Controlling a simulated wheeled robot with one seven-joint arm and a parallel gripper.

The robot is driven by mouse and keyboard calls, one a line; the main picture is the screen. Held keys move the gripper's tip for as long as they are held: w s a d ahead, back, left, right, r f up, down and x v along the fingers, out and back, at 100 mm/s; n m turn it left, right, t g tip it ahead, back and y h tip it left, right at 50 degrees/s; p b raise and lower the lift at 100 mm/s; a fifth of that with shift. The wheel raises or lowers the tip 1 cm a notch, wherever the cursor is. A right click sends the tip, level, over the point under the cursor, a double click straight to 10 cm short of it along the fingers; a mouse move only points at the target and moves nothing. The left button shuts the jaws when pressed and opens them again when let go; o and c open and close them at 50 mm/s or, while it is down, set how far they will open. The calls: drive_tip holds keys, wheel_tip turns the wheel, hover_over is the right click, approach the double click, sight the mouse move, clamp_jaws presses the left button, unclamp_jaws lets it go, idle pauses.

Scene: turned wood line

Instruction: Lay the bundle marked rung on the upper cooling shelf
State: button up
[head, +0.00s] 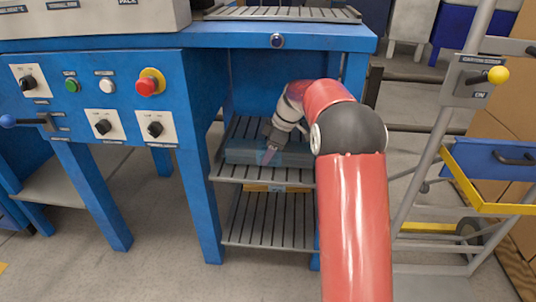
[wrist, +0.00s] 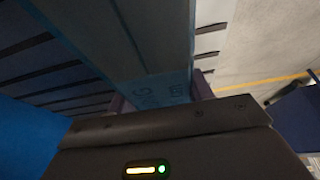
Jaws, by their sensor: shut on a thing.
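A long bundle in blue-grey wrap (head: 240,150) lies across the upper slatted shelf (head: 225,172) inside the blue frame. My gripper (head: 268,155) reaches in from the right and is shut on this bundle.
A blue control panel (head: 100,95) stands left. A grey-railed cart with a blue and yellow tray (head: 490,165) stands close on the right. Floor is clear in front.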

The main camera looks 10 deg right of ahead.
drive_tip(key=shift+f, duration=0.25)
drive_tip(key=shift+f, duration=0.1)
drive_tip(key=o, duration=1.3)
drive_tip(key=shift+r, duration=0.2)
drive_tip(key=p+v, duration=0.1)
drive_tip(key=v, duration=0.6)
drive_tip(key=shift+d+r, duration=0.1)
drive_tip(key=shift+d, duration=0.05)
